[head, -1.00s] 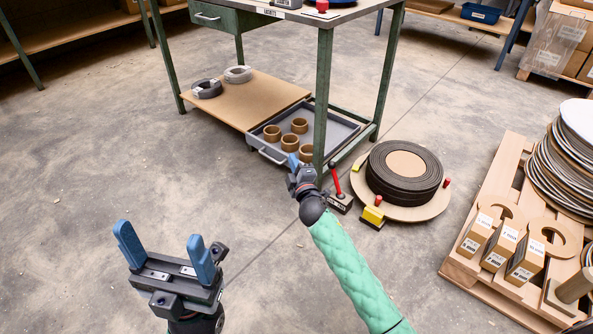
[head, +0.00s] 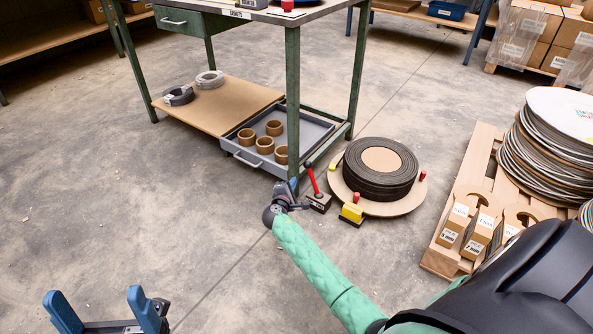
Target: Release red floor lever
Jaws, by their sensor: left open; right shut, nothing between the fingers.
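The red floor lever (head: 312,180) stands up from a small dark base (head: 319,203) on the floor, beside the front leg of the green workbench. It tilts a little to the left. My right gripper (head: 291,186) is just left of the lever, close to the bench leg. Its fingers are small and partly hidden, and it looks shut with nothing held. I cannot tell whether it touches the lever. My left gripper (head: 100,312) is open and empty at the lower left, far from the lever.
A round board with coiled dark belting (head: 381,172) lies right of the lever. A yellow block (head: 352,213) stands in front of it. A grey tray (head: 242,153) with cardboard rings sits under the bench. A pallet (head: 441,238) with boxes is at right. Floor at left is clear.

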